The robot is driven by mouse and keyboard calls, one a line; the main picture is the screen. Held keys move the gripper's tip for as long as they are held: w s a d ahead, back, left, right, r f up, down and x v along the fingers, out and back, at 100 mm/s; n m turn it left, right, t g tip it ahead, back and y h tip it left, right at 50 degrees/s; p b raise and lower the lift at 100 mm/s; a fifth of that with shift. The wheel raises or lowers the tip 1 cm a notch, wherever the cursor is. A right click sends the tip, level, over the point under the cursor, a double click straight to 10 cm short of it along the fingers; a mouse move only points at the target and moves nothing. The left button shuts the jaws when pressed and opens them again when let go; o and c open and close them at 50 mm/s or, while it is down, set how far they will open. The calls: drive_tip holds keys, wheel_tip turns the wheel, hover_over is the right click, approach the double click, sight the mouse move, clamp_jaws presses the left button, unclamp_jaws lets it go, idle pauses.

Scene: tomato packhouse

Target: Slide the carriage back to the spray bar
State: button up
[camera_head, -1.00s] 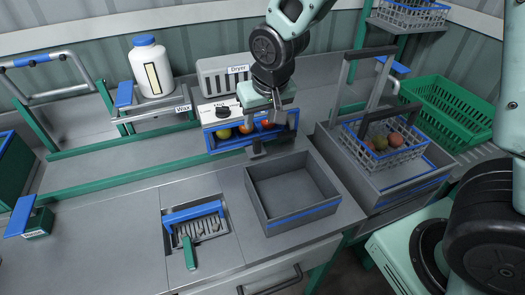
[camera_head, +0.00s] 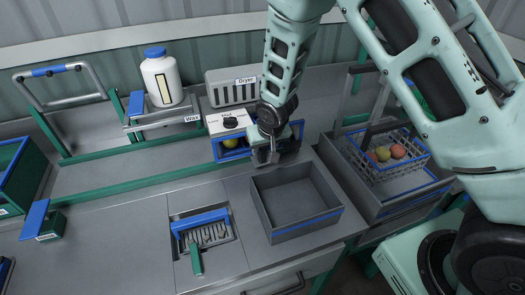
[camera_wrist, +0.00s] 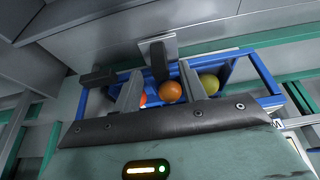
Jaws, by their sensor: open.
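The carriage (camera_head: 218,152) is a blue-framed tray on the green rails below the dryer. It also shows in the wrist view (camera_wrist: 262,70), with red, orange and yellow-green tomatoes inside. My gripper (camera_head: 268,155) is at the carriage's front right and hides part of it. In the wrist view my gripper (camera_wrist: 160,86) is open, its two fingers over the carriage's near side. A grey plate with a dark upright piece shows just beyond the fingers; I cannot tell whether they touch it. A grey arch with a blue patch (camera_head: 50,72), possibly the spray bar, stands at the far left.
A white bottle (camera_head: 161,78) stands on the Wax stand, left of the dryer (camera_head: 233,88). An open grey bin (camera_head: 300,225) sits in front of my gripper. A wire basket of tomatoes (camera_head: 422,150) is to the right. The rails left of the carriage look clear.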

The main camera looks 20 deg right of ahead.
sight(263, 150)
drive_tip(key=shift+p+x, duration=0.4)
drive_tip(key=shift+x, duration=1.95)
clamp_jaws()
